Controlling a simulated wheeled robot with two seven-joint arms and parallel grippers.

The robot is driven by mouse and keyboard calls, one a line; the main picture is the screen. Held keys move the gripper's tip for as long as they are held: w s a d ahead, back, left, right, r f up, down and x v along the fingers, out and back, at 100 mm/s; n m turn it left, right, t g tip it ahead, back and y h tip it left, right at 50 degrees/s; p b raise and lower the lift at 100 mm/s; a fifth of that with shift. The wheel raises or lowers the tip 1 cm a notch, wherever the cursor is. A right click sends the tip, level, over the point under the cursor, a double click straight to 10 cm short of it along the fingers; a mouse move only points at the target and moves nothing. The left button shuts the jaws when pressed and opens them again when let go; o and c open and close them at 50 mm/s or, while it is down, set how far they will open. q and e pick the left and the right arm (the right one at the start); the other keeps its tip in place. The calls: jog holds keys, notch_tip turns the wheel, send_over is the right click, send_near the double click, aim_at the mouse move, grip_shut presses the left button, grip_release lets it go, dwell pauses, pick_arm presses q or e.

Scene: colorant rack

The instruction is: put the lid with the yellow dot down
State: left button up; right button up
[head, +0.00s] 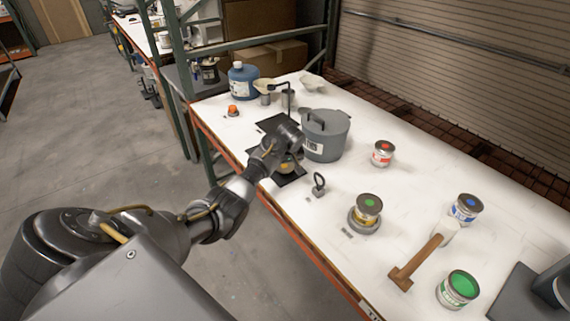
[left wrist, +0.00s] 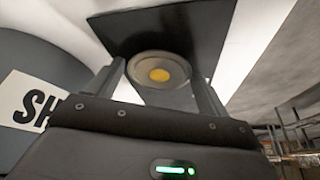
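The lid with the yellow dot (left wrist: 160,66) is a round metal disc with a grey rim and shows in the left wrist view. My left gripper (left wrist: 160,88) has one finger at each side of the lid, close against its edge, and appears shut on it. In the head view my left gripper (head: 287,163) is low over a black mat (head: 291,179) near the table's left edge, and mostly hides the lid. The black mat (left wrist: 195,22) lies behind the lid in the left wrist view. Any gap between lid and mat is hard to judge. My right gripper is not in view.
A grey labelled pot (head: 325,137) stands close beside my left gripper. A mallet (head: 420,260), a red-dotted can (head: 383,153) and a blue-dotted can (head: 467,207) are further right. A blue jug (head: 243,82) is at the back.

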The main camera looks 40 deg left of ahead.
pick_arm(q)
jog(key=shift+o, duration=1.1)
jog(key=shift+r, duration=0.2)
jog(key=b+v, duration=0.1)
jog(key=v, duration=1.1)
jog(key=shift+b, duration=0.4)
jog(key=shift+a, duration=0.1)
